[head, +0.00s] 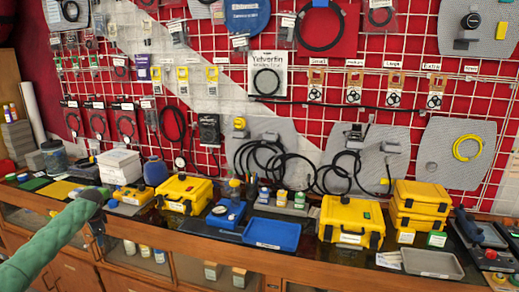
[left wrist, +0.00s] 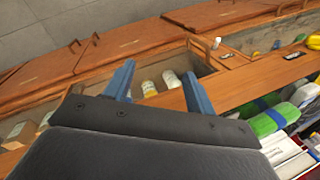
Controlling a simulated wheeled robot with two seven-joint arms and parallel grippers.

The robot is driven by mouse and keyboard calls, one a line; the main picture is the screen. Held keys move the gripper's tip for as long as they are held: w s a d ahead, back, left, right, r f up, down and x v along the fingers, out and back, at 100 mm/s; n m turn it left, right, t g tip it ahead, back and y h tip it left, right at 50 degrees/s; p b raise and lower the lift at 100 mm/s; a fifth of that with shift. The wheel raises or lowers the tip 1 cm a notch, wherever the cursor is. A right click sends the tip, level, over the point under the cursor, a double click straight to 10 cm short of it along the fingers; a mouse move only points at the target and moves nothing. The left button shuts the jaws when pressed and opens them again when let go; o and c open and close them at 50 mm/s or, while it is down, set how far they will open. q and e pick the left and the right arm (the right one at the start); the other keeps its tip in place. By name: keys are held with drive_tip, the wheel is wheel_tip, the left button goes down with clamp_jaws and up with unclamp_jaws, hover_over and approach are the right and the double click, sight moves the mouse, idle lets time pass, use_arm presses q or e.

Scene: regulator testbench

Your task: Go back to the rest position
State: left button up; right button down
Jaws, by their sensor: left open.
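My left arm, in a green sleeve, comes in from the left in the head view. Its left gripper (head: 97,232) hangs at the front edge of the bench, in front of the cabinet. In the left wrist view the two blue fingers of this gripper (left wrist: 160,82) stand wide apart with nothing between them. My right gripper shows in neither view.
The wooden bench holds yellow cases (head: 352,222), a blue tray (head: 272,234), a grey tray (head: 432,263) and a white box (head: 120,166). White bottles (left wrist: 170,79) stand in the cabinet beyond my left fingers. A red pegboard with hoses rises behind.

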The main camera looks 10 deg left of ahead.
use_arm(q)
drive_tip(key=s+d+f+y, duration=0.2)
drive_tip(key=s+d+f, duration=0.1)
drive_tip(key=s+f, duration=0.6)
drive_tip(key=s+d+f+y, duration=0.1)
drive_tip(key=s+d+f, duration=0.2)
drive_tip(key=s+f, duration=0.65)
drive_tip(key=s+d+f+m+t+y, duration=0.1)
drive_tip(key=s+d+f, duration=0.4)
drive_tip(key=s, duration=0.5)
drive_tip(key=s+d+f+m+t, duration=0.1)
drive_tip(key=s+d+f, duration=0.4)
drive_tip(key=s, duration=0.6)
drive_tip(key=s+d+f+n+g+h, duration=0.1)
drive_tip(key=s+d+f, duration=0.1)
drive_tip(key=d+f, duration=0.35)
drive_tip(key=s+d+f+n+h, duration=0.1)
drive_tip(key=s+d+f+h, duration=0.15)
drive_tip(key=d, duration=0.65)
drive_tip(key=s+d+f+n+g, duration=0.1)
drive_tip(key=s+d+f, duration=0.1)
drive_tip(key=d+f, duration=0.45)
drive_tip(key=s+d+n+h, duration=0.1)
drive_tip(key=d+n+h, duration=0.2)
drive_tip(key=d, duration=2.5)
drive_tip(key=shift+s+d+f+h, duration=0.25)
drive_tip(key=shift+d+f+h, duration=0.1)
drive_tip(key=shift+h, duration=0.3)
